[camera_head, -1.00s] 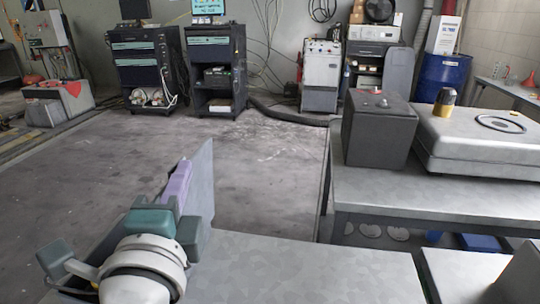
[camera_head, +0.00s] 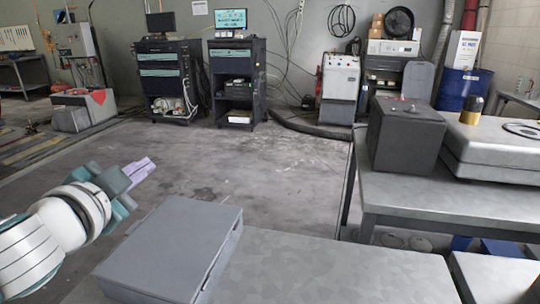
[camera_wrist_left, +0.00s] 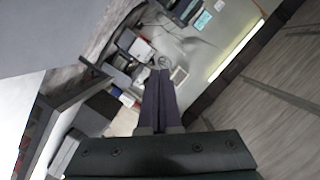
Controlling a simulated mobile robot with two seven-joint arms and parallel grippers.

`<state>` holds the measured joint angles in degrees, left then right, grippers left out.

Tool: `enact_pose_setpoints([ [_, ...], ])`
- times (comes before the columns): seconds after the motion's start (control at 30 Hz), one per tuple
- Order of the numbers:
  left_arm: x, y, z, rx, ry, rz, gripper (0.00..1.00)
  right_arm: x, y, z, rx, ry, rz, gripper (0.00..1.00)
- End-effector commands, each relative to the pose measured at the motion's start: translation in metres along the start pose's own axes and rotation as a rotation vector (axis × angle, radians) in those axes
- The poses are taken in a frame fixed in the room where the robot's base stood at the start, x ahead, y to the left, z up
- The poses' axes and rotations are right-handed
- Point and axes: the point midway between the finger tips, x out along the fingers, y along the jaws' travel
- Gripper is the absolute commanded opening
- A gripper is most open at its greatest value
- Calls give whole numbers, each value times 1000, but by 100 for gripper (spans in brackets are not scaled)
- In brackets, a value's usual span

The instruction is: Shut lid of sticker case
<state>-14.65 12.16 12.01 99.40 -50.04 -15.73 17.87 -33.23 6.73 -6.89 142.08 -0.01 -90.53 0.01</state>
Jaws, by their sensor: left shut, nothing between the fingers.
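The sticker case (camera_head: 215,270) is a flat grey box on the near grey table. Its lid (camera_head: 178,240) lies flat over the top, and I see no clear gap along the visible right side. My left gripper (camera_head: 140,170) has purple fingers and is shut and empty. It is in the air beyond the case's far left corner, apart from the lid. Its shut fingers also show in the left wrist view (camera_wrist_left: 158,95). My right gripper is not in view.
The near table (camera_head: 330,265) is bare right of the case. A second table (camera_head: 430,195) on the right holds a dark box (camera_head: 403,138) and a large grey case (camera_head: 500,150) with a black and yellow item (camera_head: 471,110) on top. Open floor (camera_head: 240,165) lies beyond.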

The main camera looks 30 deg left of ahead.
Motion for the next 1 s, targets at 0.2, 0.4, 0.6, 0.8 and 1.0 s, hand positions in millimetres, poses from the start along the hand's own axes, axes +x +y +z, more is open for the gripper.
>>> enact_pose_setpoints([
  [0.2,11,0,44,-196,-3,49,0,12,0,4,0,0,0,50],
  [0.4,20,7,82,-378,-3,95,0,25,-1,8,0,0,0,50],
  [0.6,29,20,115,-548,-4,138,0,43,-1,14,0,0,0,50],
  [0.8,34,34,139,-684,-2,172,0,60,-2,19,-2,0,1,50],
  [1.0,38,44,152,-776,-1,195,0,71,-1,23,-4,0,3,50],
])
